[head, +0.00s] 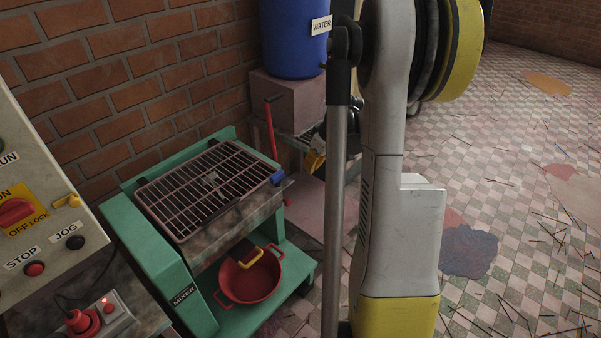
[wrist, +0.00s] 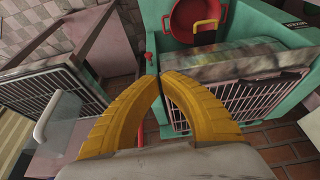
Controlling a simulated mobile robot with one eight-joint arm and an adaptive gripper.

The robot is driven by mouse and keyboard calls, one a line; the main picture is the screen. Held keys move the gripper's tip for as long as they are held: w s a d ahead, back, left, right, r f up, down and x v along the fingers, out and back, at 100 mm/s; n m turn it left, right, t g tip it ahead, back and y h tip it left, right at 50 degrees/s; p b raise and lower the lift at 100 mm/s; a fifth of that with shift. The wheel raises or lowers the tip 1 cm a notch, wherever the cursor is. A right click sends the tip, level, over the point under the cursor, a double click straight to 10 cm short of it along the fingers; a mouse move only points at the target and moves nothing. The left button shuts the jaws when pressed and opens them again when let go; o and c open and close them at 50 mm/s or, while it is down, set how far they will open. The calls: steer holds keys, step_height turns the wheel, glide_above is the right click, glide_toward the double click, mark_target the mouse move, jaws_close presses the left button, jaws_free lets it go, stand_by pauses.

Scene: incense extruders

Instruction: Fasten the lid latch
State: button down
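The green mixer (head: 155,240) has a dark wire-grid lid (head: 210,190) lying flat over its trough. The lid also shows in the wrist view (wrist: 255,98). A small blue piece (head: 277,177) sits at the lid's right front corner; I cannot tell whether it is the latch. A red rod (head: 270,130) rises behind that side. My gripper (head: 314,161) is to the right of the mixer, partly hidden by my arm. In the wrist view, the yellow fingers of my gripper (wrist: 161,76) meet at their tips beside the grid, with nothing visible held.
A control panel (head: 35,225) stands at left. A blue water barrel (head: 290,40) is behind. Another grid-topped frame (wrist: 45,105) is at left in the wrist view.

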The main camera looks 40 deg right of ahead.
mark_target(290, 179)
steer(key=shift+w+a+f+b, duration=0.1)
steer(key=shift+w+f+b, duration=0.65)
steer(key=shift+w+f, duration=0.6)
steer(key=shift+w+a+f+b, duration=0.1)
steer(key=shift+w+f+b, duration=0.7)
steer(key=shift+w+f, duration=0.6)
steer(key=shift+w+a+f+b, duration=0.1)
steer(key=shift+w+f+b, duration=0.8)
steer(key=shift+f, duration=0.75)
steer(key=shift+w+d+n+y, duration=0.15)
steer(key=shift+w+n+y, duration=0.15)
steer(key=shift+n, duration=0.4)
steer(key=shift+w+d+n+y, duration=0.2)
steer(key=shift+w+n, duration=0.2)
steer(key=shift+n, duration=0.3)
steer(key=w+n, duration=0.1)
steer(key=n, duration=0.1)
steer(key=w+n+g+y+p, duration=0.1)
steer(key=n, duration=0.1)
steer(key=w+n+y, duration=0.1)
steer(key=n, duration=0.1)
steer(key=shift+w+a+n+g, duration=0.15)
steer(key=shift+w+n+g, duration=0.15)
steer(key=shift+w, duration=0.1)
steer(key=shift+w+a+p, duration=0.2)
steer(key=shift+w+p, duration=0.1)
steer(key=shift+w, duration=0.15)
